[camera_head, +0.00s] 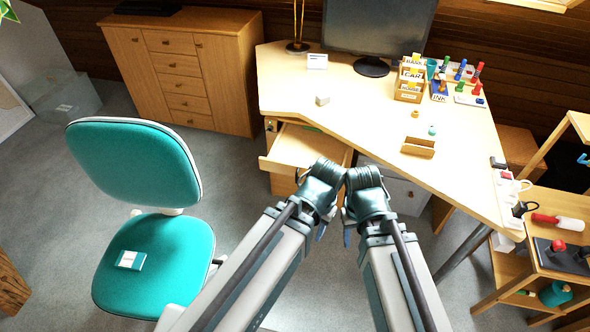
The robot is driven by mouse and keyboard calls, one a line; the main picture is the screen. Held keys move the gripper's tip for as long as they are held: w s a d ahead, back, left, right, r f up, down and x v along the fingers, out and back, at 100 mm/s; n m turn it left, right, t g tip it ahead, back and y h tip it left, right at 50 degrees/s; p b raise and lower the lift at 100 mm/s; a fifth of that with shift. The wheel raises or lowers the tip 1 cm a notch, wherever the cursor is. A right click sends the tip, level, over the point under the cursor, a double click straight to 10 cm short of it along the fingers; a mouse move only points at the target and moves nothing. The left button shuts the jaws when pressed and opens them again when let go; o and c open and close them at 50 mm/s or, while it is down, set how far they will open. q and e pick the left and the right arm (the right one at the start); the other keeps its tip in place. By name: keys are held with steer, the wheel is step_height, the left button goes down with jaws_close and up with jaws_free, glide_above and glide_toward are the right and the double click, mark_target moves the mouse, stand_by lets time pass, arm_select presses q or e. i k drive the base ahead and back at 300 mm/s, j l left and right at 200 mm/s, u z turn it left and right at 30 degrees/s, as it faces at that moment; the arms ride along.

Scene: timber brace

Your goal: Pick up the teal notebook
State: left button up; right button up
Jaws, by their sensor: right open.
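A small flat teal item with a white label (130,260), which looks like the teal notebook, lies on the seat of the teal chair (180,245) at the lower left. My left gripper (321,232) points down in the middle of the view, to the right of the chair and away from the notebook. My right gripper (347,237) is close beside it, open, in front of the desk. Both grippers are mostly hidden behind my own wrists, and I see nothing held in them.
The desk (285,85) has a monitor (378,25), card boxes and several stamps on it. Its drawer (305,147) is pulled open. A wooden cabinet (185,65) stands at the back left. A shelf cart (500,290) stands at the right. Grey floor is clear around the chair.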

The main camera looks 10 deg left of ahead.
mark_target(129, 260)
steer(key=u, duration=2.15)
steer(key=i+z, duration=0.45)
steer(key=i+j+z, duration=0.2)
steer(key=z, duration=0.2)
